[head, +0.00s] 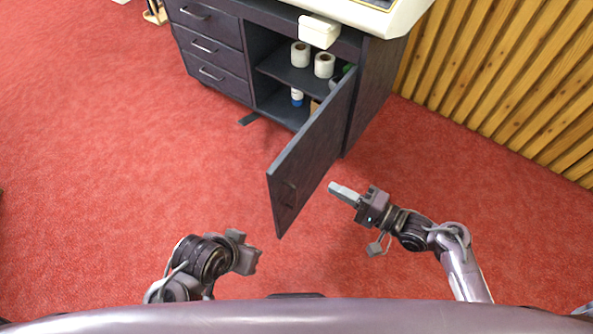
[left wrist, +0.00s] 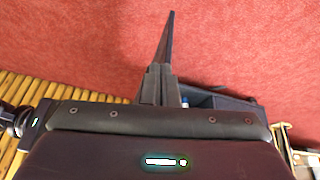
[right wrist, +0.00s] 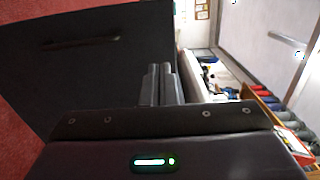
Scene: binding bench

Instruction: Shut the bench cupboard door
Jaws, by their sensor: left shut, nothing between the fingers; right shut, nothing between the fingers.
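The bench cupboard door (head: 312,152) stands wide open, swung out towards me from the right side of the cupboard opening. Its outer face with a dark handle (right wrist: 82,42) fills the left of the right wrist view. The cupboard (head: 374,85) is dark, with its inside showing. My right gripper (head: 332,187) is shut and empty, on the outer-face side of the door, with a small gap showing. My left gripper (head: 250,258) is shut and empty, nearer me and left of the door's free edge. The left wrist view shows the door (left wrist: 163,42) almost edge-on beyond the fingers.
Paper rolls (head: 300,54) and a bottle (head: 297,97) stand inside the cupboard. Drawers (head: 207,48) are left of the opening. A white box (head: 319,31) sits at the bench's front edge. A slatted wooden wall (head: 495,70) is at right. Red floor (head: 130,150) is clear at left.

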